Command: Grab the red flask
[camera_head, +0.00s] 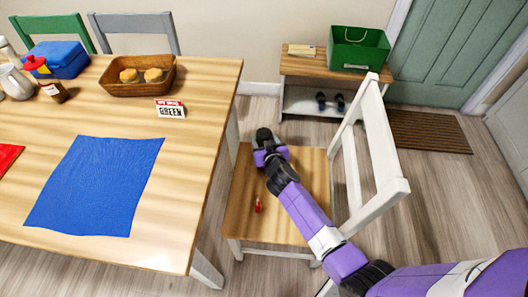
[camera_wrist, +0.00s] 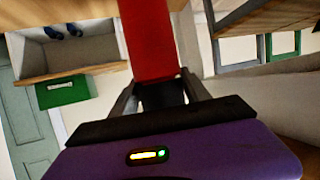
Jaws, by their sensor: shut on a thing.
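The red flask (camera_wrist: 147,40) shows in the wrist view as a plain red upright shape. It stands between the two dark fingers of my gripper (camera_wrist: 158,88), which are shut on it. The flask's far end runs out of the top of the frame. In the head view my arm reaches over the wooden seat of a white chair (camera_head: 290,210), and the fingers cannot be made out there. A small red and white item (camera_head: 258,204) shows on or above that seat; I cannot tell whether it is part of the flask.
The wooden table (camera_head: 190,215) stands at the left with a blue cloth (camera_head: 95,185), a bread basket (camera_head: 138,78) and a small sign (camera_head: 170,108). The chair's white backrest (camera_head: 375,140) rises right of my arm. A bench (camera_head: 310,68) with a green box (camera_head: 358,48) stands behind.

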